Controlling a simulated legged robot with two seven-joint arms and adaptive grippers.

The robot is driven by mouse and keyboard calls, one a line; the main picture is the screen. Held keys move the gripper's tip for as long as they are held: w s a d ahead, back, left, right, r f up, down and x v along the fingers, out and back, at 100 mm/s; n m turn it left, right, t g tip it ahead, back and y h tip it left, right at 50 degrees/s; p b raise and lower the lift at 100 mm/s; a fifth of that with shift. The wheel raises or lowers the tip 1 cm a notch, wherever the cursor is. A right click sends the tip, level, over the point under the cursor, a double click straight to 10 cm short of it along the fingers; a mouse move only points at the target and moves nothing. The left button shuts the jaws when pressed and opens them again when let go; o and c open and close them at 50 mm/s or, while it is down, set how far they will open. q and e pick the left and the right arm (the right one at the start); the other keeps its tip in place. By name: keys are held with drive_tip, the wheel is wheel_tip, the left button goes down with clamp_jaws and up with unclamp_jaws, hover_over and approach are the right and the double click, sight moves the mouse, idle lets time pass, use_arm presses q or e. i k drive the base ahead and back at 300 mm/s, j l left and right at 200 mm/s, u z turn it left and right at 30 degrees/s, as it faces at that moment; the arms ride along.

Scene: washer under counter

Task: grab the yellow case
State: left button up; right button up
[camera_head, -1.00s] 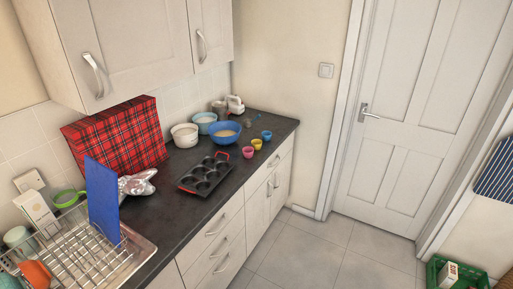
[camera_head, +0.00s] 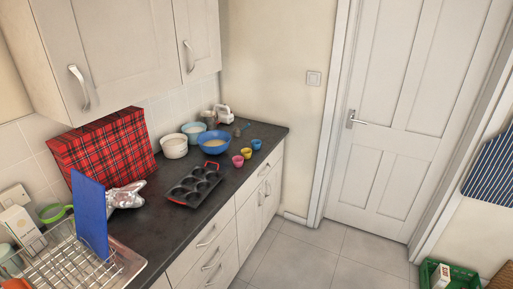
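The yellow case (camera_head: 247,153) is a small cup standing on the dark worktop, near its front edge. It stands in a short row between a pink case (camera_head: 237,161) and a blue case (camera_head: 256,144). Neither of my grippers shows in the head view, so their positions and states cannot be seen.
A muffin tin (camera_head: 194,186) lies left of the cases, and a blue bowl (camera_head: 214,142) stands behind them. The tiled floor (camera_head: 312,250) before the drawers is clear.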

sight(247, 154)
drive_tip(key=i+l+u, duration=0.35)
drive_tip(key=i+l, duration=0.65)
